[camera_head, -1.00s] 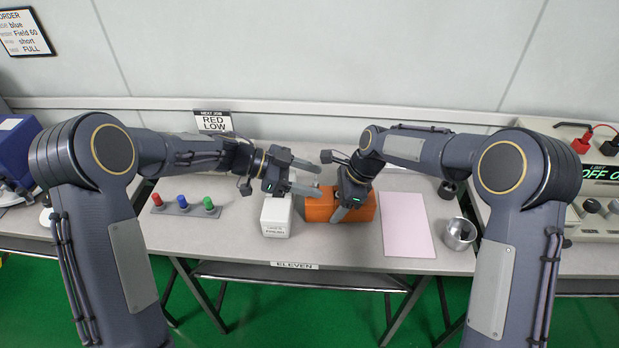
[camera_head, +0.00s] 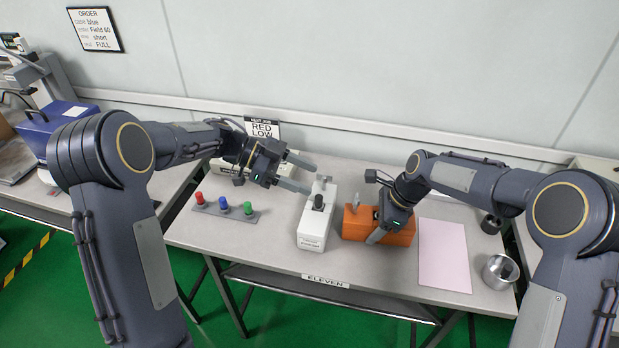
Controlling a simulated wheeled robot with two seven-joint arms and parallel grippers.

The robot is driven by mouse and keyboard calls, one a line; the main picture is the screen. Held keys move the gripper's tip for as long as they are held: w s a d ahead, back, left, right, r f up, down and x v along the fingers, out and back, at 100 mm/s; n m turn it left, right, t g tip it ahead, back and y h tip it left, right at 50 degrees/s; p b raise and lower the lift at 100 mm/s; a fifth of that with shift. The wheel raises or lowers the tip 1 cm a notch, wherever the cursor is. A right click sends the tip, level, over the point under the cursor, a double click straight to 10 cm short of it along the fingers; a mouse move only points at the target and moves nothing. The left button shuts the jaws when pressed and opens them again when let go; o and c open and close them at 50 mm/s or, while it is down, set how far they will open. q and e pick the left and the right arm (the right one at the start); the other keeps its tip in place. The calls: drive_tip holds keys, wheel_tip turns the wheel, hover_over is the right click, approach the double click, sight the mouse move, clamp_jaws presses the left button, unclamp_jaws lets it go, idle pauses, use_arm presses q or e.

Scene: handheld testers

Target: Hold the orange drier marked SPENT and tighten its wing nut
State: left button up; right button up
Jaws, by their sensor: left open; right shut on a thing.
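The orange drier (camera_head: 355,225) lies on the table right of centre. My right gripper (camera_head: 377,226) is shut on it from above and covers part of its top. I cannot read a SPENT mark or make out its wing nut clearly. A white drier-like block (camera_head: 313,229) with a dark knob on top (camera_head: 318,202) stands just left of the orange one; its small label is too small to read. My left gripper (camera_head: 311,178) is open and empty, its fingers pointing right, above and behind the white block.
A grey strip with red, blue and green knobs (camera_head: 224,209) lies at the left. A pink sheet (camera_head: 444,255) and a metal cup (camera_head: 500,271) are at the right. Bare table lies left of the white block.

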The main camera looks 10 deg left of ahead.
drive_tip(key=o, duration=1)
drive_tip(key=shift+o, duration=0.2)
